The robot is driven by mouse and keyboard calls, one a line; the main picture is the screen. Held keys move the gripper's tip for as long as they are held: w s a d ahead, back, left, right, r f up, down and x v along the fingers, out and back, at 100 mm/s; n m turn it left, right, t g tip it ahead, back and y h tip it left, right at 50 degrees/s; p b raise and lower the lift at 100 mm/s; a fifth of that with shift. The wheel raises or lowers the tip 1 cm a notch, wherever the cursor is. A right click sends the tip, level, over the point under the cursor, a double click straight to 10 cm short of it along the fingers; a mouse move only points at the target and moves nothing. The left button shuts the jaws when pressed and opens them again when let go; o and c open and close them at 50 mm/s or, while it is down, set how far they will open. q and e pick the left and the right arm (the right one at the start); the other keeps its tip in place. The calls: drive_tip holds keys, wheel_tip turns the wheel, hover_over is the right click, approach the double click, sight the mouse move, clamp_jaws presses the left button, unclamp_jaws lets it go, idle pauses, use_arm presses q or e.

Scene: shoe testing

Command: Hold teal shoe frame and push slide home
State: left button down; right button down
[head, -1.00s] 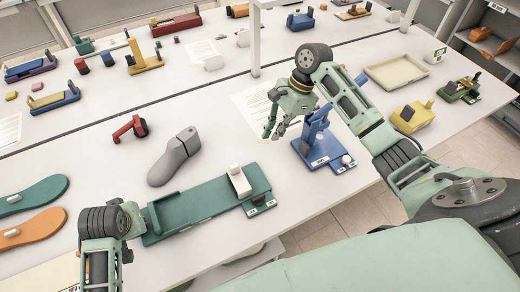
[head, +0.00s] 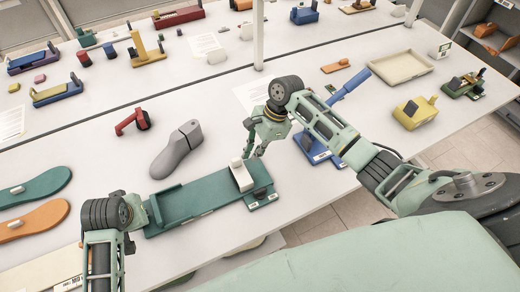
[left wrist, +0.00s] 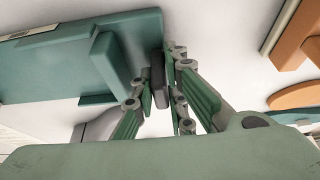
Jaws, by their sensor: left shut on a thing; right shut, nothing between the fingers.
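The teal shoe frame (head: 195,208) lies flat on the near bench in the head view. A white upright slide (head: 242,176) stands near its right end, beside a small dark block. My left gripper is shut on the frame's left end; its fingers are mostly hidden by my arm in the head view. In the left wrist view the left fingers (left wrist: 153,85) close around a dark piece at the end of the teal frame (left wrist: 70,62). My right gripper (head: 255,151) is shut and empty, just behind and right of the slide; whether it touches is unclear.
A grey shoe last (head: 177,150) and a red clamp (head: 133,121) lie behind the frame. A blue lever fixture (head: 318,148) stands right of my right gripper. Teal (head: 35,187) and orange (head: 33,221) soles lie at the left. The bench's front edge is close.

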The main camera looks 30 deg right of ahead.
sight(242, 164)
use_arm(q)
drive_tip(key=shift+d, duration=0.1)
use_arm(e)
drive_tip(key=shift+a, duration=2)
use_arm(q)
drive_tip(key=shift+d, duration=0.1)
use_arm(e)
drive_tip(key=shift+d, duration=0.15)
drive_tip(key=d, duration=0.4)
use_arm(q)
drive_tip(key=shift+a, duration=0.2)
use_arm(e)
drive_tip(key=v, duration=1)
drive_tip(key=shift+d, duration=0.1)
use_arm(q)
drive_tip(key=c, duration=1.7)
unclamp_jaws()
